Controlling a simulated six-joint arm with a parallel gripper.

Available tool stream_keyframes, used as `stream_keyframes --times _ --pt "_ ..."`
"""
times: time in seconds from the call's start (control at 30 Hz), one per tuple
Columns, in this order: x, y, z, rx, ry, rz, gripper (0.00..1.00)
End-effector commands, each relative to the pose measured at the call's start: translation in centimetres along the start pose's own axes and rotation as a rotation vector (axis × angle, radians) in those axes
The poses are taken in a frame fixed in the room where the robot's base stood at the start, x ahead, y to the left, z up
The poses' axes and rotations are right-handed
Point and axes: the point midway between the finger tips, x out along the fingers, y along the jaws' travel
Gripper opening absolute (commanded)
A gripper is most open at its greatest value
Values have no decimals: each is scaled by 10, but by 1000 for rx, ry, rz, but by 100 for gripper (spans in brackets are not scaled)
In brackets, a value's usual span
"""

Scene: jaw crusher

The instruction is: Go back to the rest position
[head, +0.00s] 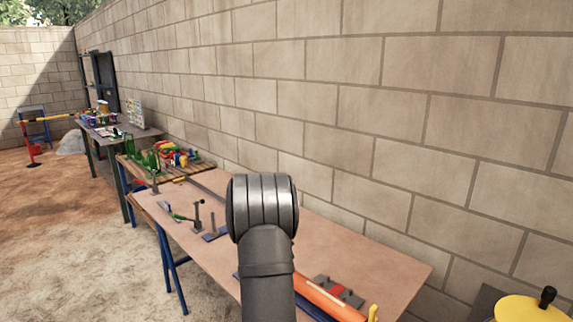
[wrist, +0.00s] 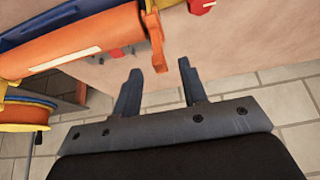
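My gripper (wrist: 160,78) shows in the wrist view with its two dark fingers apart and nothing between them. Its fingertips are close to an orange lever-like part (wrist: 155,40) at the end of an orange cylinder (wrist: 70,45). I cannot tell whether they touch. In the head view my own arm stands in front of the table and hides the gripper. The orange cylinder also shows there (head: 325,297), partly hidden behind my arm.
A long table (head: 370,255) runs along a block wall (head: 350,120). Small metal fixtures (head: 197,215) stand on its left part. A yellow round part (head: 530,308) is at the lower right. Tables with clutter (head: 165,157) are farther back. Sandy ground at left is open.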

Motion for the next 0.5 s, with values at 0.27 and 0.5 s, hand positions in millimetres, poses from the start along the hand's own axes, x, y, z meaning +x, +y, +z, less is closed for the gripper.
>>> stream_keyframes --times 0.27,0.5 --pt "36 0 0 1 -1 1 39" --pt "40 0 -1 1 0 0 39"
